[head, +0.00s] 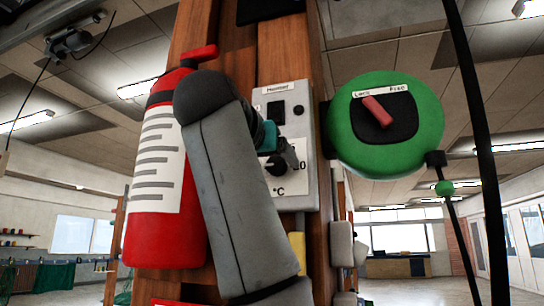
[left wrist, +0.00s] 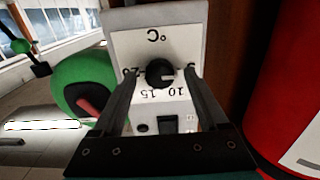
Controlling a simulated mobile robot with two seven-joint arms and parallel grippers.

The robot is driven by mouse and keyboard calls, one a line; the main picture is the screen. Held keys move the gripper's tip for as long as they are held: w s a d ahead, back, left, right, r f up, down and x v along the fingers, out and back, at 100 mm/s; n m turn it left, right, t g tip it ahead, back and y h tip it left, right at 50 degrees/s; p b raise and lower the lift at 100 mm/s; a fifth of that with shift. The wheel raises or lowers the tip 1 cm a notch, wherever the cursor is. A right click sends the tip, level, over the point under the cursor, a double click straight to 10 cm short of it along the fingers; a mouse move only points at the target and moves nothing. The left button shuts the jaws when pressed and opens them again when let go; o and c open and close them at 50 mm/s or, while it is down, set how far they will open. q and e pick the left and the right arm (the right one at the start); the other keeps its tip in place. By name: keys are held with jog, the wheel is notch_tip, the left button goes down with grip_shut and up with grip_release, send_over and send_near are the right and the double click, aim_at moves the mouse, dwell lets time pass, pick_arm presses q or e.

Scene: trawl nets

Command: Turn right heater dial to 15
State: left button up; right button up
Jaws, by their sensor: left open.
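The heater panel (head: 296,186) is a pale grey box on the wooden post in the head view, with a small label on top and "°C" below. Its black round dial (head: 275,166) is partly hidden by my left gripper (head: 287,155). In the left wrist view the panel (left wrist: 185,40) appears upside down, and the dial (left wrist: 160,73) lies between the fingers of my open left gripper (left wrist: 160,76). Numbers 10 and 15 show, with 20 partly behind a finger. A light mark on the dial points to picture right. Finger contact is unclear. My right gripper is not in view.
A red fire extinguisher (head: 157,190) hangs left of the panel, close behind my left arm. A green round device (head: 415,140) with a red lever (head: 377,111) sits to the right. The wooden post (head: 232,45) backs the panel. A black cable runs at far right.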

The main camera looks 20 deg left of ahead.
pick_arm(q)
grip_shut()
dwell(0.6)
